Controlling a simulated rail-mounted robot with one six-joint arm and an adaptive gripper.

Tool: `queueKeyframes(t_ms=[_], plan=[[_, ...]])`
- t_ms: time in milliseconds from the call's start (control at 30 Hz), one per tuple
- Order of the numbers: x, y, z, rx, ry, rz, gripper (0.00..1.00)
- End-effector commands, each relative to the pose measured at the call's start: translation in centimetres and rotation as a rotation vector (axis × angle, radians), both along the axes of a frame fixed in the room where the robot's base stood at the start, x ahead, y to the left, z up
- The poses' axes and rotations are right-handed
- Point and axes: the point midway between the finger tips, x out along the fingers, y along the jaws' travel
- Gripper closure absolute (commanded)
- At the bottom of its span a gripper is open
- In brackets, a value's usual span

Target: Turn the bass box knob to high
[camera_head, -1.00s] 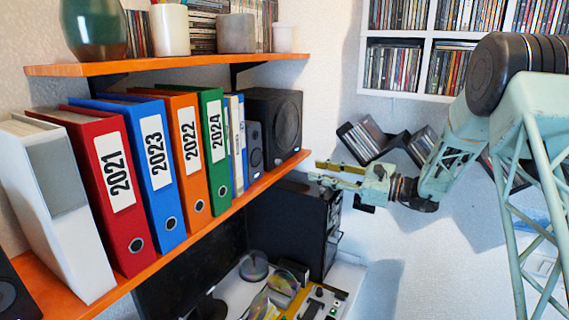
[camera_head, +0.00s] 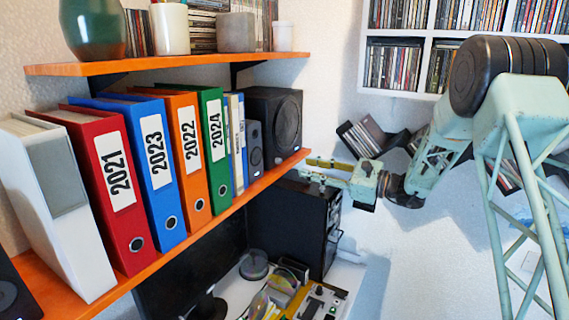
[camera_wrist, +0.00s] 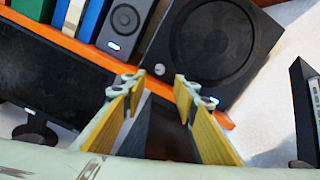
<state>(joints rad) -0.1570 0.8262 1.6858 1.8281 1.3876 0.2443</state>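The bass box (camera_head: 273,122) is a black speaker cabinet with a large round cone, standing at the far right end of the orange shelf. In the wrist view the bass box (camera_wrist: 220,45) fills the upper right, tilted in the picture. I cannot read the knob's setting. My gripper (camera_head: 312,170) is just right of the shelf end, below the bass box. In the wrist view my gripper (camera_wrist: 157,82) is open and empty, its fingertips on either side of the knob's direction, apparently short of it.
The orange shelf (camera_head: 215,224) edge runs close to my gripper. A small grey speaker (camera_head: 254,150) stands left of the bass box. Several binders fill the shelf's left. A black computer case (camera_head: 312,215) stands below. The wall to the right has free room.

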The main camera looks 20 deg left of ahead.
Motion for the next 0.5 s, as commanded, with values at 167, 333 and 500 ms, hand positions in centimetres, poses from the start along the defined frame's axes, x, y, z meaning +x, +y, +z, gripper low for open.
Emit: queueKeyframes(t_ms=[167, 333, 500], plan=[[0.3, 2.4, 0.0, 0.000, 0.000, 0.001, 0.73], [0.7, 4.7, 0.0, 0.000, 0.001, 0.001, 0.73], [1.0, 6.9, 0.0, 0.000, 0.000, 0.002, 0.73]])
